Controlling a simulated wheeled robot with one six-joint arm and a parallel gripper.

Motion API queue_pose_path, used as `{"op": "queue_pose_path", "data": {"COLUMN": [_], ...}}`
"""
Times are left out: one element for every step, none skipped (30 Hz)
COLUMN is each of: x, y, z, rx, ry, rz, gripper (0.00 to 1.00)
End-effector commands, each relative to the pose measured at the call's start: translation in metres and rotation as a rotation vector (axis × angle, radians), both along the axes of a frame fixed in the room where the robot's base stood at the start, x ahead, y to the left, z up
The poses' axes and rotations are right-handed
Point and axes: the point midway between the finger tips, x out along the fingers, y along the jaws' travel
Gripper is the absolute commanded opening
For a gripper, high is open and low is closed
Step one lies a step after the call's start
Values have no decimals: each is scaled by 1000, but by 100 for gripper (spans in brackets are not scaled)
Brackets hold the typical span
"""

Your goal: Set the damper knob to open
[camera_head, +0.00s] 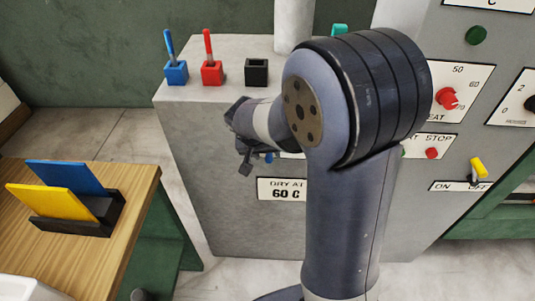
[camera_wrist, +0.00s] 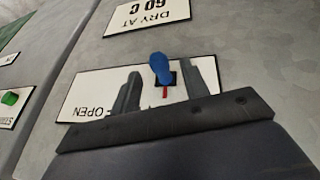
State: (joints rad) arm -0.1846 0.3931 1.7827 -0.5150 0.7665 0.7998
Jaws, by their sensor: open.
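The damper knob (camera_wrist: 160,68) is a blue handle on a dark square base, seen in the wrist view on a white label plate (camera_wrist: 90,92). The plate reads OPEN, upside down, at its lower left; the rest of its lettering is hidden by my gripper. A short red mark shows just below the knob. My gripper (camera_wrist: 170,72) is open, with one dark finger to each side of the knob; I cannot tell whether either touches it. In the head view my gripper (camera_head: 246,150) is at the grey panel, and only a bit of the blue knob (camera_head: 269,157) shows.
A DRY AT 60 C sign (camera_head: 281,189) is below the knob. Blue (camera_head: 175,72) and red (camera_head: 211,72) levers and a black box (camera_head: 256,72) stand on the ledge above. A wooden table (camera_head: 135,205) with blue and yellow cards is at left. My arm hides part of the panel.

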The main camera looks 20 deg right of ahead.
Motion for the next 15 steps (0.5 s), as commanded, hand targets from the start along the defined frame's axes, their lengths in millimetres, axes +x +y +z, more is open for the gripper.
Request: {"op": "queue_pose_path", "data": {"x": [1,2,3,4,4,4,5,5,5,5,5,5,5,5,5], "y": [-2,-2,-3,-4,-4,-4,-4,-4,-4,-4,-4,-4,-4,-4,-4], "z": [-6,-8,-10,-11,-12,-13,-14,-14,-14,-14,-14,-14,-14,-14,-14], "rx": [0,-1,-1,-1,0,0,0,0,-1,0,0,0,0,0,0], "ry": [2,2,1,1,0,0,0,0,-1,-1,-1,-1,-1,-1,-1], "rz": [-1,0,0,0,1,1,1,1,1,1,1,1,1,1,1], "gripper": [43,43,43,43,43,43,43,43,43,43,43,43,43,43,41]}}
